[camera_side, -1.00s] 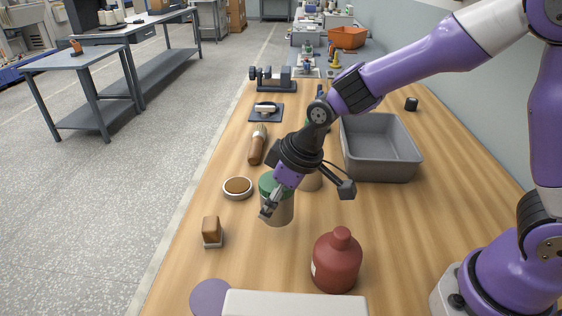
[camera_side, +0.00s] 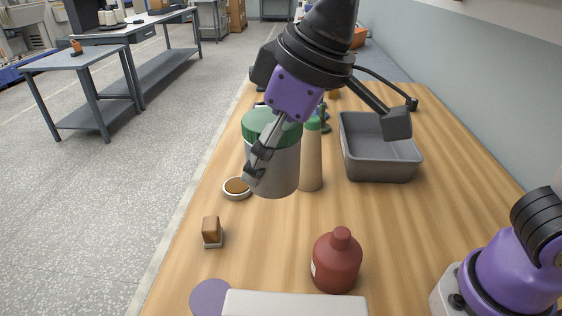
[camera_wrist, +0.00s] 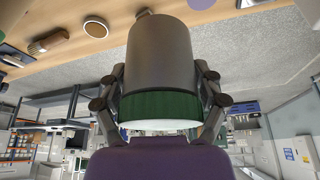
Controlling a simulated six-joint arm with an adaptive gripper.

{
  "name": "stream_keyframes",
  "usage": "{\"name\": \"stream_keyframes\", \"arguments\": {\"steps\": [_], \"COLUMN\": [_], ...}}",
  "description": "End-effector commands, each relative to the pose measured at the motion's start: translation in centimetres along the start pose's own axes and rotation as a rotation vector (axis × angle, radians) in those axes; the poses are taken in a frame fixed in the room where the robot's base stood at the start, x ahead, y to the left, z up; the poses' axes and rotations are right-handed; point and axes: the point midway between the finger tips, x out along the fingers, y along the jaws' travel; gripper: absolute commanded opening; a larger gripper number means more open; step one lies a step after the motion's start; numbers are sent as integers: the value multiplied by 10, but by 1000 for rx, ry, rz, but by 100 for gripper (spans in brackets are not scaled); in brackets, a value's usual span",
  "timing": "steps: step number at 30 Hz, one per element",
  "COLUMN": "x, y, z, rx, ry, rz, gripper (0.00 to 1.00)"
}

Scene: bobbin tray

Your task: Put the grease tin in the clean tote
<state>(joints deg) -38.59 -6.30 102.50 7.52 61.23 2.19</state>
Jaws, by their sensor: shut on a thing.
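The grease tin (camera_side: 277,165) is a grey can with a green lid. My gripper (camera_side: 256,165) is shut on it and holds it up above the table, toward the camera. In the wrist view the tin (camera_wrist: 160,55) fills the middle, with the fingers of my gripper (camera_wrist: 160,92) on either side of it. The tote (camera_side: 381,168) is a grey open bin at the right of the table, behind and to the right of the held tin. The part of its inside that shows looks empty. One dark link of my gripper overlaps its rim in the side view.
A tan bottle with a green top (camera_side: 311,160) stands behind the tin. A red-brown bottle (camera_side: 337,262) stands at the front. A round shallow dish (camera_side: 237,189) and a brown block-shaped brush (camera_side: 211,231) lie at the left. The table between red bottle and tote is clear.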

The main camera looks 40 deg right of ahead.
Motion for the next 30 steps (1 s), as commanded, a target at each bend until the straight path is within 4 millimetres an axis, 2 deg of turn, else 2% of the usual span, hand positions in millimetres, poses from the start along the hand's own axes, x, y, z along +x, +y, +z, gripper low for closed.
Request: {"name": "stream_keyframes", "arguments": {"steps": [3,11,14,20,24,27,30], "x": [-17,-12,-11,-14,-19,-24,-28], "y": [0,54,83,169,232,265,290], "z": [-8,-24,-29,-28,-12,3,17], "rx": [-1,198,306,616,857,997,1110], "ry": [3,2,3,2,1,0,-1], "rz": [-1,95,145,282,382,437,479], "gripper": [22,22,22,22,22,22,22]}}
